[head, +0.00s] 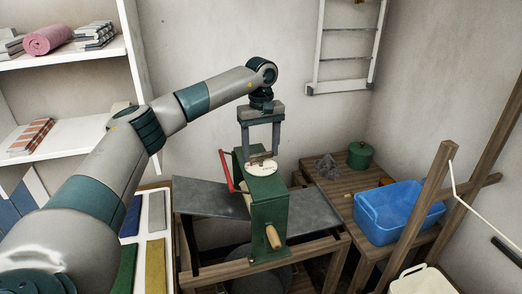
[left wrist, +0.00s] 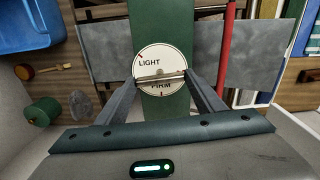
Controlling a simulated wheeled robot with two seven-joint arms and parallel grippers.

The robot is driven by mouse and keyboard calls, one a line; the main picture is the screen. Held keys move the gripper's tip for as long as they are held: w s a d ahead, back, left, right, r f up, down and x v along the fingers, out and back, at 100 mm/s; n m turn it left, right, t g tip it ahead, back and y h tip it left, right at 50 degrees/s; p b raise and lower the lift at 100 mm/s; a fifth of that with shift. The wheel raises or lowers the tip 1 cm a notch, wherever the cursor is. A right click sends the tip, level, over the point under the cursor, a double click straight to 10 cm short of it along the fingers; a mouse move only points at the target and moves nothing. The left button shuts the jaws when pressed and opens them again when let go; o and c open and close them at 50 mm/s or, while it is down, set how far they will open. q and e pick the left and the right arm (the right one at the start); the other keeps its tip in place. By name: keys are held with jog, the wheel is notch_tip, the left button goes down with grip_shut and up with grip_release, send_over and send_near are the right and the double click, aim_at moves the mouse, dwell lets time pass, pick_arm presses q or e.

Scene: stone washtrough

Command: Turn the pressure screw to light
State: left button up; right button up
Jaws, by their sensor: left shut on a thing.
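The green wringer (head: 268,205) stands on a wooden stand, with a white round dial (head: 262,169) on its top. In the left wrist view the dial (left wrist: 152,58) reads LIGHT in its upper part and FIRM in its lower part. The pressure screw's thin metal cross-bar (left wrist: 160,75) lies nearly crosswise over the dial, between the two words. My left gripper (head: 262,153) points down from above and is shut on the bar, one finger at each end. The screw's shaft below the bar is mostly hidden. My right gripper is not in view.
A red crank arm (head: 227,170) is close at the wringer's left. Grey boards (head: 315,205) extend on both sides. A blue basin (head: 395,212), a green pot (head: 360,155) and a grey crumpled cloth (head: 326,166) are on the wooden table at right. Wooden posts rise farther right.

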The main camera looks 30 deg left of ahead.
pick_arm(q)
jog(key=n+b, duration=0.1)
jog(key=n, duration=0.1)
jog(key=shift+n, duration=0.4)
jog(key=n+b, duration=0.1)
jog(key=n, duration=0.2)
jog(key=shift+n, duration=0.3)
jog(key=n, duration=0.3)
jog(key=shift+n+b, duration=0.3)
jog(key=n, duration=0.3)
jog(key=shift+n, duration=0.3)
jog(key=n+b, duration=0.1)
jog(key=n, duration=1.1)
jog(key=shift+r+b, duration=0.1)
jog(key=shift+b, duration=0.3)
jog(key=shift+n, duration=0.3)
jog(key=o, duration=1.1)
jog(key=shift+c, duration=0.2)
